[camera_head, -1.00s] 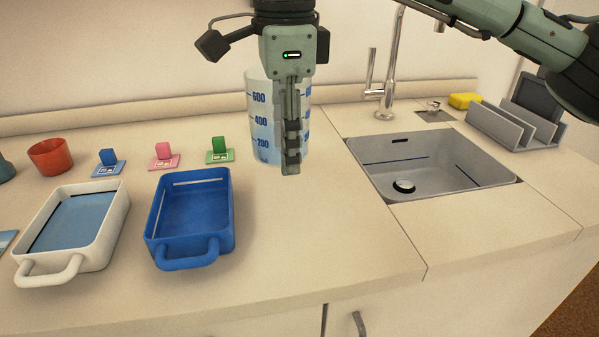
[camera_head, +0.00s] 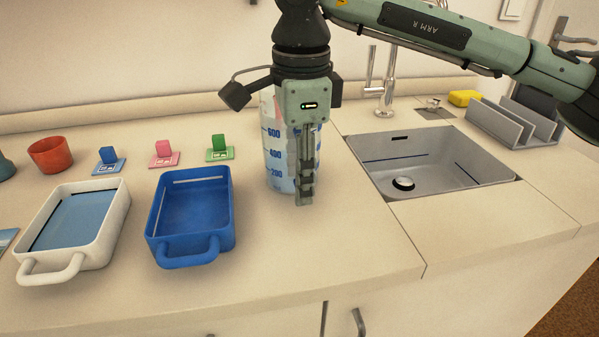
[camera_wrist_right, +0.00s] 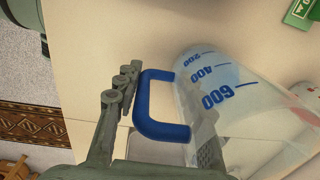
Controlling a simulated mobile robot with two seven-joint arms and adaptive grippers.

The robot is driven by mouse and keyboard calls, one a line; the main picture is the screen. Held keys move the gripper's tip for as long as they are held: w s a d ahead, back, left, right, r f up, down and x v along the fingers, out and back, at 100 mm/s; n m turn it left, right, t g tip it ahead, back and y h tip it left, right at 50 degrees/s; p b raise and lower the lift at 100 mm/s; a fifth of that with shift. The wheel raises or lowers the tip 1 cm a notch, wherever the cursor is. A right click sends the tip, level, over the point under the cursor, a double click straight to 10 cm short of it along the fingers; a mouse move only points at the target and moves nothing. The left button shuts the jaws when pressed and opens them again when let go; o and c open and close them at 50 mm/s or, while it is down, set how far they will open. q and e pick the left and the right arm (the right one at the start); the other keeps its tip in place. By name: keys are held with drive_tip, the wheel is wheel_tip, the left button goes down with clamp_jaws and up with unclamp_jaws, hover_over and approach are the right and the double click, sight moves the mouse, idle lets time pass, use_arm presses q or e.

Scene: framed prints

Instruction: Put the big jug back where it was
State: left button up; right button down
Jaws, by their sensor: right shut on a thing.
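The big jug is a tall clear measuring jug (camera_head: 276,150) with blue 200, 400 and 600 marks, upright on or just above the counter left of the sink. My right gripper (camera_head: 304,192) is in front of it, pointing down, and hides part of its front. In the right wrist view the jug (camera_wrist_right: 225,85) shows with its blue handle (camera_wrist_right: 148,108) between the fingers of my right gripper (camera_wrist_right: 163,100), which is shut on it. I cannot tell whether the jug's base touches the counter. My left gripper is not in view.
A blue tray (camera_head: 228,215) and a white tray (camera_head: 118,215) stand left of the jug. Green (camera_head: 219,150), pink (camera_head: 163,154) and blue (camera_head: 108,161) tags and a red cup (camera_head: 51,155) are behind them. The sink (camera_head: 470,172) is right. Counter in front of the jug is clear.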

drive_tip(key=c, duration=1)
unclamp_jaws()
drive_tip(key=shift+o, duration=0.4)
drive_tip(key=shift+r, duration=0.1)
drive_tip(key=shift+r+p, duration=0.15)
drive_tip(key=shift+p, duration=0.15)
drive_tip(key=r, duration=1)
drive_tip(key=shift+s+r+b, duration=0.25)
drive_tip(key=shift+r+b, duration=0.05)
drive_tip(key=shift+r, duration=0.55)
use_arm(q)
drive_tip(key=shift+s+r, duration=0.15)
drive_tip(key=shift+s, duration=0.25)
use_arm(e)
drive_tip(key=shift+d, duration=0.1)
